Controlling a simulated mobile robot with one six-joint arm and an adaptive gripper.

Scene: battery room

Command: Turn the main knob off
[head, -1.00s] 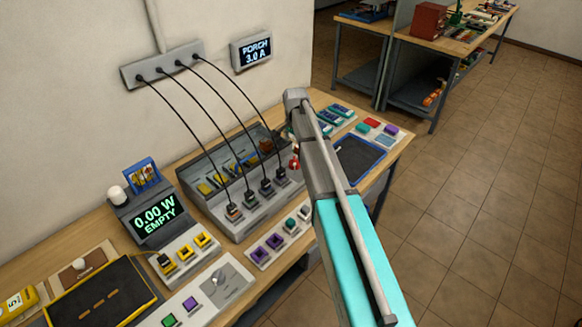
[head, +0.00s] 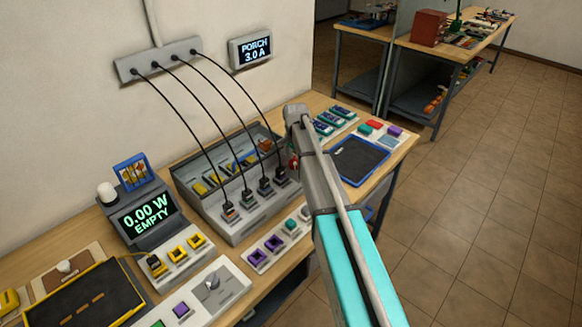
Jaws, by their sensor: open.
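A pale panel (head: 229,298) at the bench's front edge carries a small grey knob (head: 211,283) with a pointer; a purple button and part of a green one sit to its left. No lettering is readable, so I cannot confirm that it is the main knob. A small red part (head: 293,162) shows at the right end of the grey charging station (head: 240,231), partly covered by my arm; I cannot tell what it is. My arm crosses from the lower right to above the station's right end. My gripper is hidden behind it, well away from the grey knob.
Several black cables run from a wall strip (head: 160,58) to plugs in the station. A blue-rimmed black tray (head: 360,160) lies right of my arm. Floor is open at right.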

